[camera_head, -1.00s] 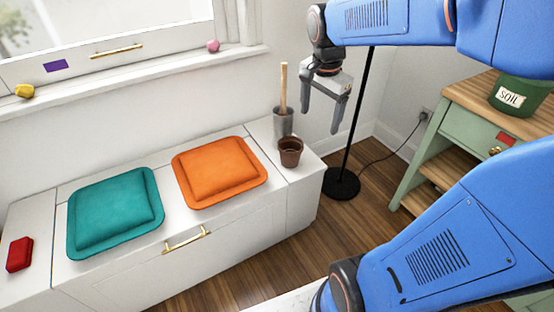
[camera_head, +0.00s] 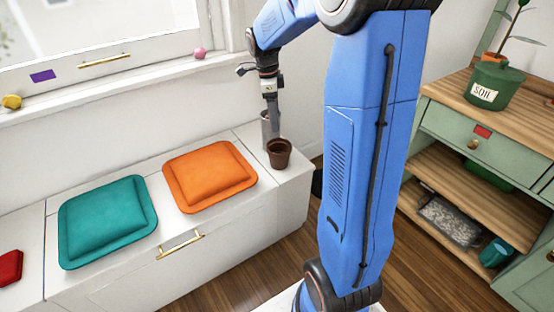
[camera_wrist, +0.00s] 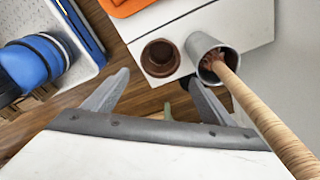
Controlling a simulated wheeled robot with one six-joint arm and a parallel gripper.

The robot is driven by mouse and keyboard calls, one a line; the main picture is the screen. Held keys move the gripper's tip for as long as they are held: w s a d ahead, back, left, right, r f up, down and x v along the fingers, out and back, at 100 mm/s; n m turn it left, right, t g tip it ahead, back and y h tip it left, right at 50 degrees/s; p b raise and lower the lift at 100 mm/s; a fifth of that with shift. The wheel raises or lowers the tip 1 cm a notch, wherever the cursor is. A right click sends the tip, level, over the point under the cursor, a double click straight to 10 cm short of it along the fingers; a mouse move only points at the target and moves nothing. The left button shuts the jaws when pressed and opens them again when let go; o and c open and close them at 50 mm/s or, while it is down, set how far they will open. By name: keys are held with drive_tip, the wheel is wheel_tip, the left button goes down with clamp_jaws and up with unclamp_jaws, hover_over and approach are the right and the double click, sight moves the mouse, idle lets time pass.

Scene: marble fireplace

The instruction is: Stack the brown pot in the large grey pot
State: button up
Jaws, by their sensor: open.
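The small brown pot (camera_head: 279,155) stands upright on the right end of the white bench. It also shows from above, apparently empty, in the wrist view (camera_wrist: 160,58). A taller grey pot (camera_wrist: 196,44) stands right beside it, with a wooden rod (camera_wrist: 258,108) leaning out and something brown inside. In the head view this grey pot (camera_head: 264,128) is partly hidden behind my gripper (camera_head: 271,122). My gripper is open and empty, pointing down near the two pots. In the wrist view its fingers (camera_wrist: 158,78) are spread, below the brown pot in the picture.
An orange cushion (camera_head: 209,176) and a teal cushion (camera_head: 107,220) lie on the bench (camera_head: 232,228). A red object (camera_head: 10,267) lies at far left. A green cabinet (camera_head: 478,147) at right carries a green pot labelled SOIL (camera_head: 490,86). My arm hides the middle right.

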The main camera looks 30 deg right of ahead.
approach(279, 146)
drive_tip(key=s+f, duration=0.1)
drive_tip(key=f, duration=0.1)
drive_tip(key=s+f, duration=0.1)
drive_tip(key=f, duration=0.1)
drive_tip(key=s+a+f, duration=0.1)
drive_tip(key=s+f, duration=0.1)
drive_tip(key=f, duration=0.1)
idle(0.3)
drive_tip(key=c, duration=1.1)
